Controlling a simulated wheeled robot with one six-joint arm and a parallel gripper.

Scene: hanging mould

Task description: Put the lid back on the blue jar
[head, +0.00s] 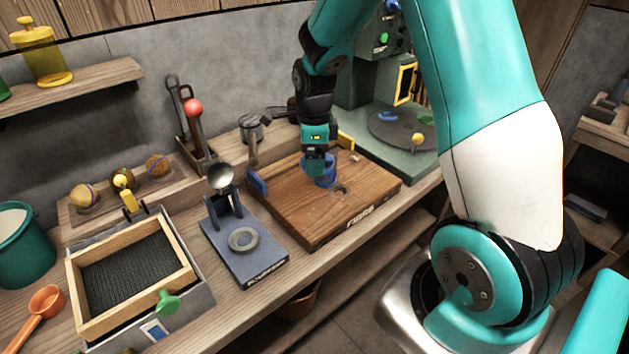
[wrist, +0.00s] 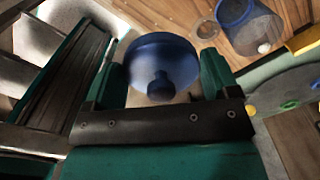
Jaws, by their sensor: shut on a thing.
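My gripper (head: 315,165) is shut on a round blue lid (wrist: 163,62) with a knob, held between its two fingers in the wrist view (wrist: 160,80). The blue jar (wrist: 249,27) stands on the wooden board, open at the top, with a small white thing at it. The jar (head: 325,176) shows in the head view just beside and below my gripper, partly hidden by it. The lid is apart from the jar in the wrist view. I cannot make out the lid clearly in the head view.
The wooden board (head: 290,215) also bears a small round piece (head: 340,190). A green machine with a dark turntable (head: 400,128) stands behind at the right. A blue stand with a ring (head: 243,239) and a framed tray (head: 100,318) are to the left. The board's front is clear.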

